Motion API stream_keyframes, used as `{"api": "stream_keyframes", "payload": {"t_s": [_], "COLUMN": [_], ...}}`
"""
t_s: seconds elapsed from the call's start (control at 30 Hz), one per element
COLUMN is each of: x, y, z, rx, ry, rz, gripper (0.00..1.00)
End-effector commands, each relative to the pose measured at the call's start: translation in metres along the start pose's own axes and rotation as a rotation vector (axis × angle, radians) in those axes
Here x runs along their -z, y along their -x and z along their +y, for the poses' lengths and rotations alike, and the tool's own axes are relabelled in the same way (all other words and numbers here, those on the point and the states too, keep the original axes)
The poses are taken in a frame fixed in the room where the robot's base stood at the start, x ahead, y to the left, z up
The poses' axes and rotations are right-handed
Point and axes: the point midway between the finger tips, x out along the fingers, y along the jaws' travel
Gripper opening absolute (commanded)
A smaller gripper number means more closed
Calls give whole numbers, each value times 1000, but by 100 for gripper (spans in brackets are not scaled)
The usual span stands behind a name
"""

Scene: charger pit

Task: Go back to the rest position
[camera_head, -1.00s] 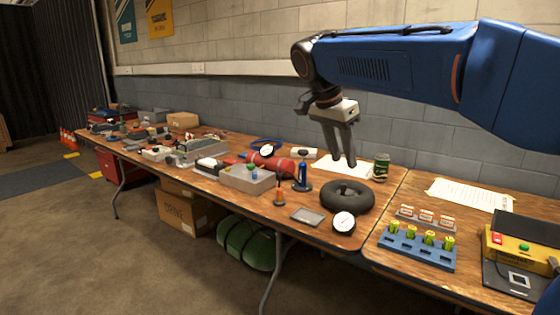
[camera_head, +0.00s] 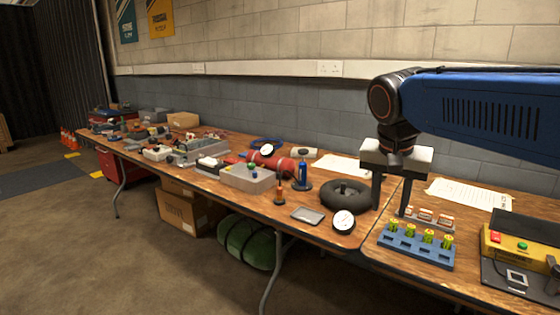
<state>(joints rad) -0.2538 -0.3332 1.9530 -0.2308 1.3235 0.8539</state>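My gripper (camera_head: 390,194) hangs pointing down at the right of the view, above the table near the seam between the two tabletops. Its two dark fingers are spread apart with nothing between them. The left finger is in front of the right edge of the black tyre (camera_head: 343,195). The right finger is just behind the blue battery holder and its small rack. The blue arm reaches in from the right edge.
The blue holder (camera_head: 413,252) bears several green-yellow batteries. A yellow charger (camera_head: 520,250) stands at the right. A round gauge (camera_head: 343,222), a grey tray (camera_head: 308,216), a blue jack (camera_head: 302,178) and a red cylinder (camera_head: 275,162) are left of my gripper. Papers (camera_head: 470,195) lie behind.

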Motion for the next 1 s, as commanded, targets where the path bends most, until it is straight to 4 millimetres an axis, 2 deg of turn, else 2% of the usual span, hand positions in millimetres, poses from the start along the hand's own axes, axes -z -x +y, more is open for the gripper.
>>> {"api": "stream_keyframes", "payload": {"t_s": [0.03,0.2,0.5,0.73,1.0], "x": [-11,-50,-122,-162,-171], "y": [-7,-33,-88,-122,-131], "z": [16,53,106,127,131], "rx": [15,73,161,197,204], "ry": [32,167,387,501,534], "rz": [0,6,54,98,112], "gripper": [36,36,36,36,36]}}
